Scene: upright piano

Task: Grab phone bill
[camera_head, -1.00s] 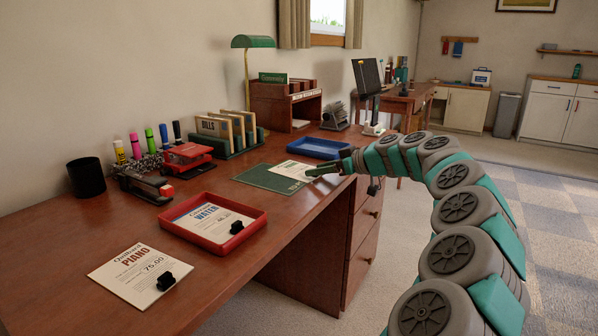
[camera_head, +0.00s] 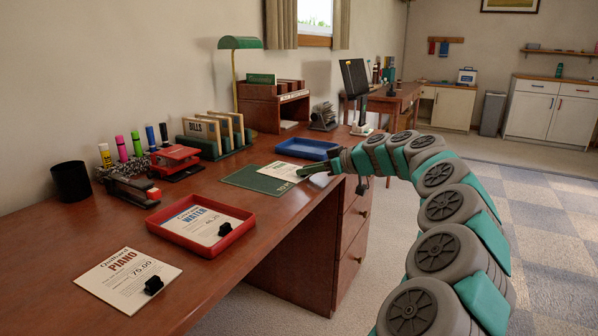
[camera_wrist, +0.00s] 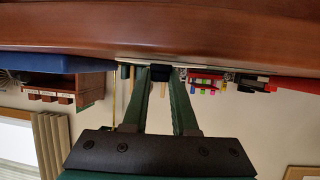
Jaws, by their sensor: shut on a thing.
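A white paper bill (camera_head: 281,171) lies on the green mat (camera_head: 245,178) near the desk's front edge; its print is too small to read, so I cannot tell if it is the phone bill. My gripper (camera_head: 308,170) reaches it from the right. In the wrist view my gripper (camera_wrist: 160,75) is shut on a small black clip (camera_wrist: 161,73) at the bill's edge. The bill shows there as a thin pale line. I see no clear gap between bill and mat. A Piano bill (camera_head: 118,277) and a Water bill (camera_head: 198,222) with black clips lie nearer.
The Water bill lies in a red tray (camera_head: 160,238). A blue tray (camera_head: 305,150) is behind the mat. A stapler (camera_head: 135,190), red punch (camera_head: 177,160), bills sorter (camera_head: 220,132), lamp (camera_head: 240,44) and wooden organizer (camera_head: 260,108) stand towards the wall. The floor to the right is open.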

